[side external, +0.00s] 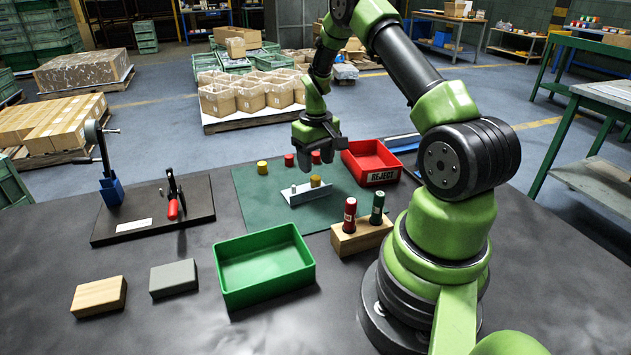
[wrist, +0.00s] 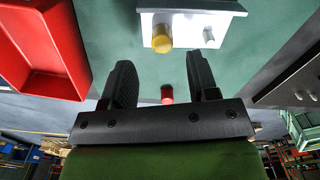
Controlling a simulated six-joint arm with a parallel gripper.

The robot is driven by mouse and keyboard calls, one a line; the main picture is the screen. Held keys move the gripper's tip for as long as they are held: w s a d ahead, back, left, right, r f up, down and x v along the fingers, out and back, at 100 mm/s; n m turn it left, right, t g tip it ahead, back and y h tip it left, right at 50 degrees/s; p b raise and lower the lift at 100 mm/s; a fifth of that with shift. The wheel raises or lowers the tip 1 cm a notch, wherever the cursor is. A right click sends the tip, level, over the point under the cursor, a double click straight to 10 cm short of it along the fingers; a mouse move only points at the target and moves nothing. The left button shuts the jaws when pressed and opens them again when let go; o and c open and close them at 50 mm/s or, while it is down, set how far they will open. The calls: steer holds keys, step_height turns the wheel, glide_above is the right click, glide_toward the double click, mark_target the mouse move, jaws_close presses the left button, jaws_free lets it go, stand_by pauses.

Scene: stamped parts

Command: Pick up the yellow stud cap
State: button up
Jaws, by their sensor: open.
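A yellow stud cap (side external: 316,181) sits on a light metal bracket (side external: 302,195) on the green mat; it also shows in the wrist view (wrist: 162,40), on the bracket (wrist: 185,8). Another yellow cap (side external: 262,167) stands on the mat's far left. My gripper (side external: 320,157) hangs above the mat, just above and behind the bracket's cap. In the wrist view my gripper (wrist: 160,66) has its two fingers apart with nothing held between them. The bracket's cap appears just beyond the fingertips. A bare pale stud (wrist: 208,35) stands beside that cap.
Red caps (side external: 289,160) stand behind the bracket; one (wrist: 167,94) shows between my fingers in the wrist view. A red REJECT tray (side external: 379,176) is right of the mat. A green bin (side external: 262,295) and a wooden block with two handled tools (side external: 360,238) are nearer the camera.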

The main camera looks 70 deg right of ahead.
mark_target(316, 177)
steer(key=f, duration=0.5)
steer(key=shift+s+a, duration=0.1)
steer(key=shift+a, duration=0.1)
steer(key=c, duration=1)
steer(key=shift+o, duration=0.2)
steer(key=shift+r, duration=0.1)
